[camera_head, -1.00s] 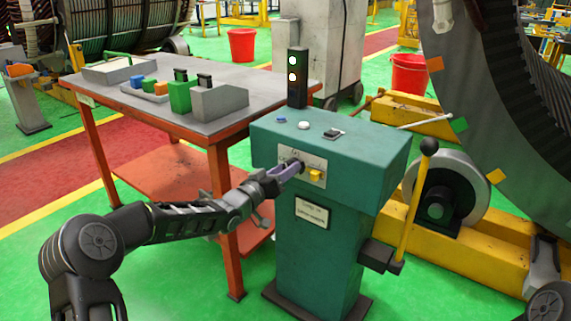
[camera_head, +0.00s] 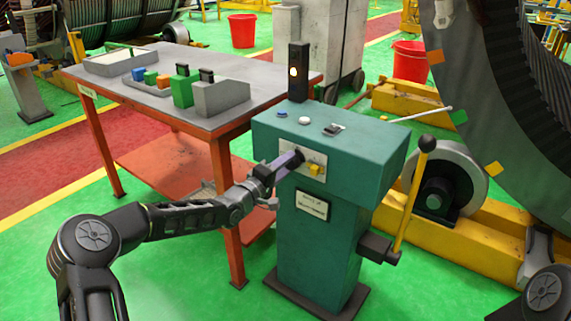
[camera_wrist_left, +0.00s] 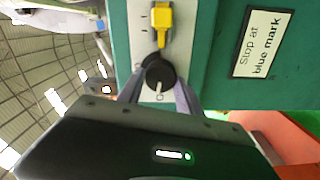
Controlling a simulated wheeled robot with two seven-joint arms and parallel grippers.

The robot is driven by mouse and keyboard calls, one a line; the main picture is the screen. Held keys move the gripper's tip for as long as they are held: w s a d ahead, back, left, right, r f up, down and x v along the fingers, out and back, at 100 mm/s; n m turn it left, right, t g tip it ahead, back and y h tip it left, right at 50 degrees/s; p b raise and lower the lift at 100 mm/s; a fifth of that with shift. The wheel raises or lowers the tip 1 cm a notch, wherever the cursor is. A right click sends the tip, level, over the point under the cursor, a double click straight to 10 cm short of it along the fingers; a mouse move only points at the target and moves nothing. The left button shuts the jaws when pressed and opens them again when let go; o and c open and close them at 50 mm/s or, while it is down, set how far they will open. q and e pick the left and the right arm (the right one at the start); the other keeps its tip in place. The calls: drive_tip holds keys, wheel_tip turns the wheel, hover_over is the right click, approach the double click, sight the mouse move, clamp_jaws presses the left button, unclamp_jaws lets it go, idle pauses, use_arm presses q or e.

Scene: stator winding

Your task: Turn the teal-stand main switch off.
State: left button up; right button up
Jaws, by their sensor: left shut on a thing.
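The teal stand (camera_head: 322,235) stands in the middle of the head view, with a pale plate on its sloped front. My left gripper (camera_head: 293,160) reaches that plate from the left and is shut on the black rotary switch knob (camera_wrist_left: 160,74). In the left wrist view its two fingers (camera_wrist_left: 160,90) lie on either side of the knob. The knob's white mark points down in that view, towards a small mark on the plate. A yellow switch (camera_wrist_left: 161,20) sits beside the knob; it also shows in the head view (camera_head: 316,168). My right gripper is not in view.
A grey workbench (camera_head: 150,112) with coloured blocks is at the left. Green floor is clear in front.

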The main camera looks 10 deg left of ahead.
use_arm(q)
drive_tip(key=shift+f+n, duration=0.1)
drive_tip(key=shift+n, duration=1.1)
drive_tip(key=o, duration=1.4)
drive_tip(key=shift+c, duration=0.2)
drive_tip(key=v, duration=0.8)
drive_tip(key=shift+p, duration=0.35)
